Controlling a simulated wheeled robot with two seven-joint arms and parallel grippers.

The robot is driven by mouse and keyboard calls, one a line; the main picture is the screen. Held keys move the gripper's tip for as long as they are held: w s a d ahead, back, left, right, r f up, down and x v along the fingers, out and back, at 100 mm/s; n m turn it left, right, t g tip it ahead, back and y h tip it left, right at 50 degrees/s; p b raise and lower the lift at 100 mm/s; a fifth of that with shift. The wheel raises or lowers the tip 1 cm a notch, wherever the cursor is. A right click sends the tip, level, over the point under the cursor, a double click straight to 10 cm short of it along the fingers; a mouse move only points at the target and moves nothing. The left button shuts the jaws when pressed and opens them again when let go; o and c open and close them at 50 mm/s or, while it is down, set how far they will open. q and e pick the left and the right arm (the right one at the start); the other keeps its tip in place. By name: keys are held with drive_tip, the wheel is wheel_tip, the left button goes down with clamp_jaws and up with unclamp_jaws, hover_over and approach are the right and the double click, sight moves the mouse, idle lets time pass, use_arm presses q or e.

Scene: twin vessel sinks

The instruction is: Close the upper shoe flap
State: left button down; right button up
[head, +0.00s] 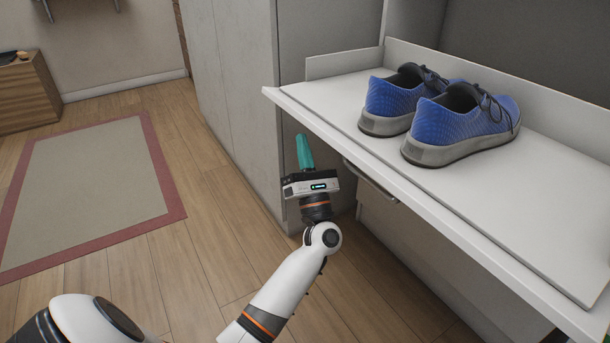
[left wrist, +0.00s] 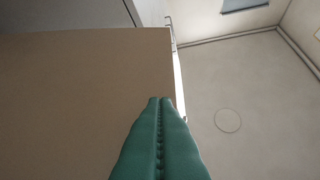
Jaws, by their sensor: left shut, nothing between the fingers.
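The upper shoe flap (head: 335,103) is folded down like a shelf in the head view, with a pair of blue shoes on its white surface. My left gripper (head: 303,138) has teal fingers pressed together with nothing between them. It points upward near the flap's front edge, toward its far left corner; the head view does not settle the exact gap. In the left wrist view, the fingertips (left wrist: 160,100) show against a brownish panel (left wrist: 80,90), which looks like the flap's underside, close to its edge. My right gripper is not in view.
The blue shoes (head: 465,127) stand toward the back of the flap. A handle (head: 370,181) shows on the front below it. A grey cabinet side (head: 235,80) rises beyond. The wooden floor and red-bordered rug (head: 90,190) at left are clear.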

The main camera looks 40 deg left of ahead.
use_arm(q)
drive_tip(key=shift+w+d+r, duration=0.1)
drive_tip(key=shift+w+r, duration=0.05)
drive_tip(key=shift+r, duration=0.45)
drive_tip(key=shift+w+d+r, duration=0.1)
drive_tip(key=shift+r, duration=0.5)
